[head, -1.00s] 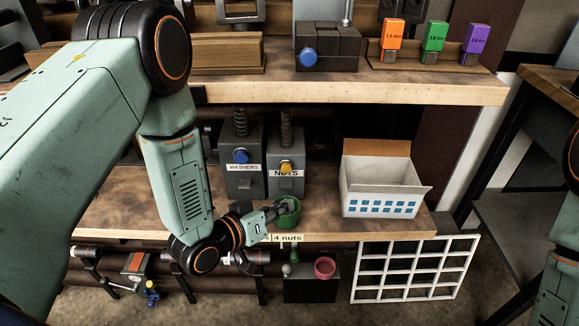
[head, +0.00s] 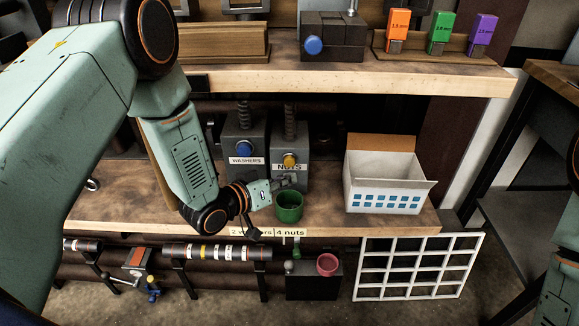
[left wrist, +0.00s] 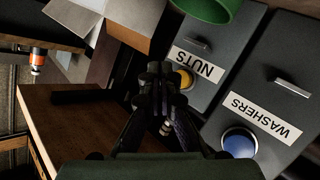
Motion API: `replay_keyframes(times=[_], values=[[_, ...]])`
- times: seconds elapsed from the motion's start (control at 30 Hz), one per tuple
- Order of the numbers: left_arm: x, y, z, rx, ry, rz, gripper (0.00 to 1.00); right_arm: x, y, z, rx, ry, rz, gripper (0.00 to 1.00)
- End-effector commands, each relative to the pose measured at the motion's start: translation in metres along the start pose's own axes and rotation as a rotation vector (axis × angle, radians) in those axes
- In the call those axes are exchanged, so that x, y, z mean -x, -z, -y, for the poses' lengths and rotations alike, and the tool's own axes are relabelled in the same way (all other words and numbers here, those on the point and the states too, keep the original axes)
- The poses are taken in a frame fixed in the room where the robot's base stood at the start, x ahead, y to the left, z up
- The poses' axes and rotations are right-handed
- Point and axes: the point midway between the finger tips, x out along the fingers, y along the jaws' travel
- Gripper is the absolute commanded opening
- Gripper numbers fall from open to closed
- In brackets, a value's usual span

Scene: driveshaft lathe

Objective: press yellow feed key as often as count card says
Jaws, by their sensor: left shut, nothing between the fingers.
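The yellow feed key (head: 290,160) is a round button on the front of the grey NUTS feeder (head: 303,150). It also shows in the left wrist view (left wrist: 186,79), partly behind my fingers. My left gripper (head: 289,182) is shut and empty, in front of the NUTS feeder, just below the key and above the green cup (head: 289,207). I cannot tell whether it touches the feeder. The count card (head: 290,233) on the shelf edge reads "4 nuts"; the part beside it, about washers, is partly hidden by my wrist. My right gripper is out of view.
The WASHERS feeder (head: 240,175) with its blue button (head: 244,149) stands left of the NUTS feeder. A white box (head: 384,190) stands to the right. The upper shelf (head: 350,78) overhangs the feeders.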

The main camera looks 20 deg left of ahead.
Motion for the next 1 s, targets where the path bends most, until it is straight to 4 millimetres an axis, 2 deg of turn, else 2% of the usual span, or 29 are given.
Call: replay_keyframes(times=[0.3, 1.0], values=[[-0.015, 0.011, 0.011, 0.001, 0.001, -0.001, 0.0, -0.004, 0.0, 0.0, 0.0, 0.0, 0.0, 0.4], [-0.015, 0.011, 0.011, 0.001, 0.001, 0.0, 0.0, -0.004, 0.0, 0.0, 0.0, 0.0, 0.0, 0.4]])
